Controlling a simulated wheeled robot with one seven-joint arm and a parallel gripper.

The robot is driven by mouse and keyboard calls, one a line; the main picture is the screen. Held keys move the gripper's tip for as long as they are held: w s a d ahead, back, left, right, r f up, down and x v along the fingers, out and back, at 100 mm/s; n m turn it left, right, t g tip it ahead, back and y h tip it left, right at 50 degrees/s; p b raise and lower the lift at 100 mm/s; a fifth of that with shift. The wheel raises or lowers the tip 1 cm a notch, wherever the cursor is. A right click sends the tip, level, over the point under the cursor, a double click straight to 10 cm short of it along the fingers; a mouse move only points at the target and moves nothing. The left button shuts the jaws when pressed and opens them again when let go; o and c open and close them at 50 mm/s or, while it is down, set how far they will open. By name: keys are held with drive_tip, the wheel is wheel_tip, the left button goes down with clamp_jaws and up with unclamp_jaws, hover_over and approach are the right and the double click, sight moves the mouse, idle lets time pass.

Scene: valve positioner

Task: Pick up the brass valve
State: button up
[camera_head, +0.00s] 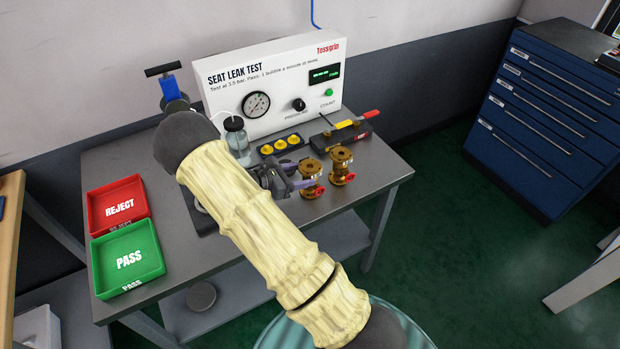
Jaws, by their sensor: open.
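Two brass valves with round flanges and red handles stand upright on the grey bench, right of its middle. The left brass valve (311,180) is closest to my gripper. The right brass valve (342,166) stands just beside it, a little farther back. My gripper (297,175) is open, with purple-toned fingers pointing right at the left valve. The fingers are close to this valve's left side; I cannot tell whether they touch it or reach around it. My pale arm hides much of the gripper's body and the bench in front.
A seat leak test panel (285,84) stands at the back of the bench. A glass jar (237,137), yellow round parts in a black holder (280,145) and a tool block (341,137) sit before it. Red REJECT (118,204) and green PASS (128,260) trays lie left.

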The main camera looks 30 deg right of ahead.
sight(310, 172)
drive_tip(key=x, duration=0.3)
drive_tip(key=shift+d, duration=0.2)
clamp_jaws()
drive_tip(key=shift+r, duration=0.15)
